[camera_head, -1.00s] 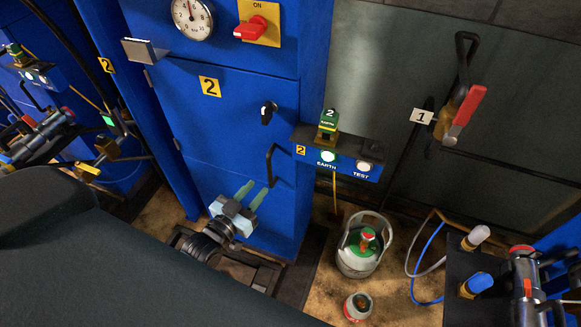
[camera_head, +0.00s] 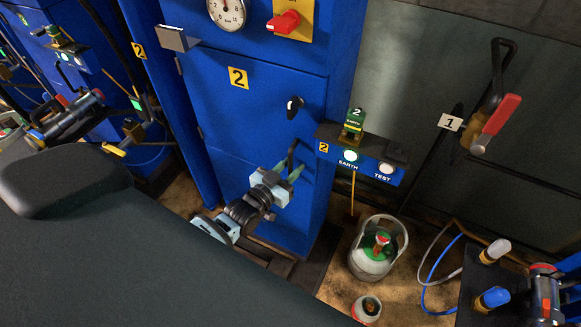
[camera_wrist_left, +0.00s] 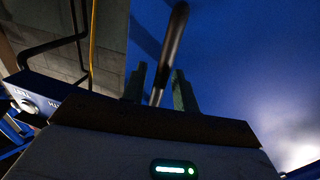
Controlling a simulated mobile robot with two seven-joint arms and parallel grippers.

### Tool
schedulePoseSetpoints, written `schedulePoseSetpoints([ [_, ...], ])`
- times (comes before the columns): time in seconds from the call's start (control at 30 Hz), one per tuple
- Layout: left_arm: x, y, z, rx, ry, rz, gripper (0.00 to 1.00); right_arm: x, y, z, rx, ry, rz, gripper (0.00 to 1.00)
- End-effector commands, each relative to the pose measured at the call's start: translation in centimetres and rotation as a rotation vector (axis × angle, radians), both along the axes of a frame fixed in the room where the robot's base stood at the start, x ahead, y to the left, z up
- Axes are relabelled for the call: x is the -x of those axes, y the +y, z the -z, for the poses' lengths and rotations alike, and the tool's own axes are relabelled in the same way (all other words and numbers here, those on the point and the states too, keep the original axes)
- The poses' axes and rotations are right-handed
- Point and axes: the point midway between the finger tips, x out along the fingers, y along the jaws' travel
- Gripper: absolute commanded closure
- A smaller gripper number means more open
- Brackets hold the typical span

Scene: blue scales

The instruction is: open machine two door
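Machine two is a tall blue cabinet (camera_head: 255,120) with a yellow "2" label (camera_head: 238,78) on its shut door panel. In the left wrist view the handle (camera_wrist_left: 174,45) runs down between the two fingers of my left gripper (camera_wrist_left: 160,90). The fingers stand apart, with gaps visible to the bar. My right gripper is in neither view.
A ledge with EARTH and TEST buttons (camera_head: 365,165) juts out right of the cabinet. A grey gas cylinder (camera_head: 378,248) and a small canister (camera_head: 366,308) stand on the floor. A red-handled lever (camera_head: 497,125) is on the grey wall.

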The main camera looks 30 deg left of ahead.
Motion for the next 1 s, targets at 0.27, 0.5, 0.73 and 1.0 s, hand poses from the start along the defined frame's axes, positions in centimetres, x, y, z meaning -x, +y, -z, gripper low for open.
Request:
schedulePoseSetpoints([
  [0.27, 0.0, 0.0, 0.0, 0.001, 0.0, 0.0, 0.84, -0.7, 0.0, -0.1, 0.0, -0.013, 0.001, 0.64],
  [0.5, 0.0, 0.0, 0.0, 0.001, 0.0, 0.0, 1.0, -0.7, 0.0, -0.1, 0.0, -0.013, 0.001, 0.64],
  [0.73, 0.1, 0.0, 0.0, 0.0, 0.0, 0.001, 1.0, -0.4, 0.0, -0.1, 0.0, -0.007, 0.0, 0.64],
  [1.0, 1.0, 0.3, -0.1, -0.006, -0.004, 0.028, 1.0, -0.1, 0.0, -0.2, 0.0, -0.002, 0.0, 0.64],
])
